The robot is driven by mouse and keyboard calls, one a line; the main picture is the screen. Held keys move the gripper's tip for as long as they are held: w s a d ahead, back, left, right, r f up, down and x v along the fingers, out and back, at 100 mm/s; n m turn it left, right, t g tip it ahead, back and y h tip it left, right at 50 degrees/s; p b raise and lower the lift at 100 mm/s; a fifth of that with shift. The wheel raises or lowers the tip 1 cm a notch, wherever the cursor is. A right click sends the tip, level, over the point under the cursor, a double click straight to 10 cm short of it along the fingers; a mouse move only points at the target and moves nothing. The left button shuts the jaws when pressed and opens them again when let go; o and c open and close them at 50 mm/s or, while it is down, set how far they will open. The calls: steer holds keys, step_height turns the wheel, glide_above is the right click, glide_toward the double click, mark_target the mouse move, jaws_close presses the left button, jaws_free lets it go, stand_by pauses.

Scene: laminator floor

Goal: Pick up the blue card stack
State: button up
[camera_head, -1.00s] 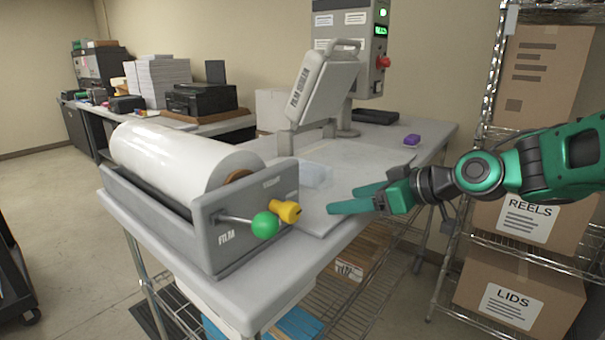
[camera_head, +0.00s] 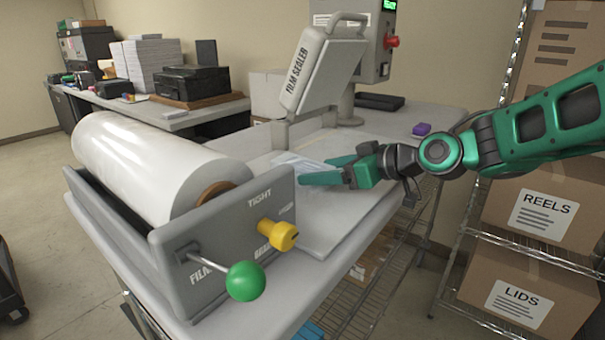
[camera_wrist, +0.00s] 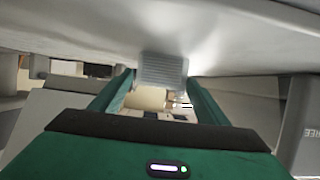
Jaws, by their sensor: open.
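My gripper (camera_head: 322,170) is open, its green fingers low over the worktable (camera_head: 345,222) and pointing left. A pale bluish, see-through packet (camera_head: 293,160) lies on the table just beyond the fingertips. In the wrist view, a pale grey ridged block (camera_wrist: 163,70) shows between and beyond the open fingers (camera_wrist: 160,85); nothing is gripped. I cannot tell whether it is the packet. A flat blue item (camera_head: 309,330) shows in part on the shelf under the table, mostly cut off by the table and frame edge. I cannot tell whether it is the card stack.
A film roll (camera_head: 150,165) in a grey holder fills the near left, with a green-knobbed lever (camera_head: 245,281) and yellow knob (camera_head: 280,235) sticking out. The film sealer (camera_head: 322,62) stands behind. A purple block (camera_head: 421,129) lies at the back right. Shelved boxes (camera_head: 532,215) stand right.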

mark_target(310, 168)
steer(key=shift+r+x, duration=0.2)
steer(key=shift+x, duration=1.4)
steer(key=shift+r+x, duration=0.25)
steer(key=shift+x, duration=1.3)
steer(key=shift+w+a, duration=0.1)
steer(key=shift+w, duration=0.1)
steer(key=c, duration=1.4)
steer(key=shift+o, duration=0.2)
steer(key=shift+r, duration=0.15)
